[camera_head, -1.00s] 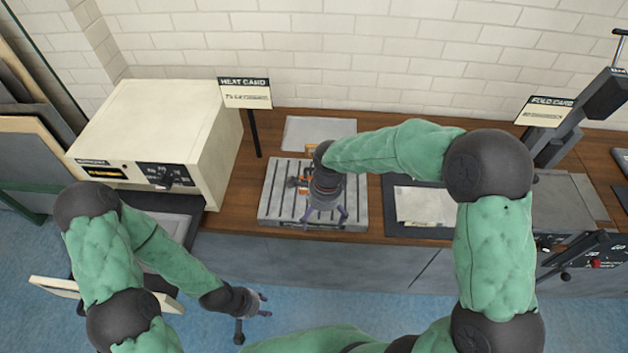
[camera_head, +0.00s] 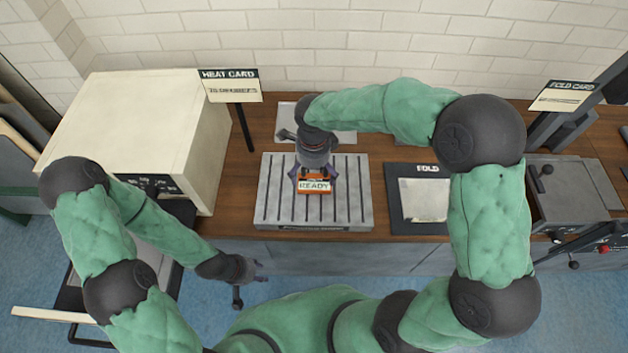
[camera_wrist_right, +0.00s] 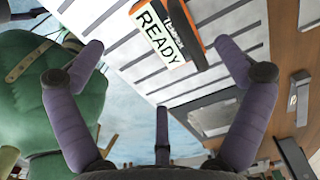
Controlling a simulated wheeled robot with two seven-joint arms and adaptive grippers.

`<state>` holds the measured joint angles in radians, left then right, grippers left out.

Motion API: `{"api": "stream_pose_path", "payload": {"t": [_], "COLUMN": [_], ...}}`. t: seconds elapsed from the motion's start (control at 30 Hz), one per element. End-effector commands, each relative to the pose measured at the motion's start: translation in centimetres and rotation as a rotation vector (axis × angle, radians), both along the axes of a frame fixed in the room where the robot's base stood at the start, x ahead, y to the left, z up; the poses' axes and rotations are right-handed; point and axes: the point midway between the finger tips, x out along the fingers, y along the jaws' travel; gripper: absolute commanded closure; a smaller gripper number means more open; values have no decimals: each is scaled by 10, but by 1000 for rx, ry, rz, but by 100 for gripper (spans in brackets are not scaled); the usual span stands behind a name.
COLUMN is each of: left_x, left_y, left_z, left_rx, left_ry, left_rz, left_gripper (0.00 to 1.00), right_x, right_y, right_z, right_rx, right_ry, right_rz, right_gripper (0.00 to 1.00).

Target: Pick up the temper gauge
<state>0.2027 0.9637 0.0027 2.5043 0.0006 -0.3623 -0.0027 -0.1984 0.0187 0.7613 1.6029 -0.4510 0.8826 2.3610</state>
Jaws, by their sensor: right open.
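The temper gauge (camera_head: 314,186) is a small orange and black device with a white face reading READY. It lies on the slotted grey plate (camera_head: 270,205) on the bench. It also shows at the top of the right wrist view (camera_wrist_right: 165,35). My right gripper (camera_head: 315,172) is open over the gauge, its fingers spread to either side. In the right wrist view the open fingers (camera_wrist_right: 160,60) are apart with nothing held, and the gauge lies beyond the tips. My left gripper (camera_head: 250,276) hangs low in front of the bench, its small fingers spread and empty.
A cream oven (camera_head: 140,125) stands left of the plate, with a HEAT CARD sign (camera_head: 231,86) between. A dark FOLD mat (camera_head: 404,228) with a pale sheet lies to the right. A folding machine (camera_head: 570,190) stands further right. A flat sheet (camera_head: 345,136) lies behind the plate.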

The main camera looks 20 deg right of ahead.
Motion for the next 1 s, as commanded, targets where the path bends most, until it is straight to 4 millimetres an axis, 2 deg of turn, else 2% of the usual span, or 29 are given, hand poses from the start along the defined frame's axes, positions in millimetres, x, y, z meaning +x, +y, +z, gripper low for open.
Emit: {"api": "stream_pose_path", "payload": {"t": [0.03, 0.33, 0.6, 0.87, 0.93, 1.0], "left_x": [0, 1, 1, 1, 1, 1], "left_y": [0, 0, 0, 0, 0, 0], "left_z": [-3, -9, -20, -20, -20, -20], "left_rx": [0, 0, 0, 0, 0, 0], "left_ry": [0, -1, -1, -1, -1, -1], "left_rz": [0, 0, 0, 0, 0, 0], "left_gripper": [60, 60, 60, 60, 60, 60], "right_x": [0, 0, 0, 0, 0, 0], "right_y": [0, -2, -4, -3, -3, -3], "right_z": [-10, -32, -69, -72, -72, -72], "right_rx": [0, 0, 1, 1, 1, 1], "right_ry": [2, 1, 2, 0, 1, 0], "right_rz": [0, 1, 1, 1, 1, 1], "right_gripper": [0, 0, 0, 0, 14, 34]}}
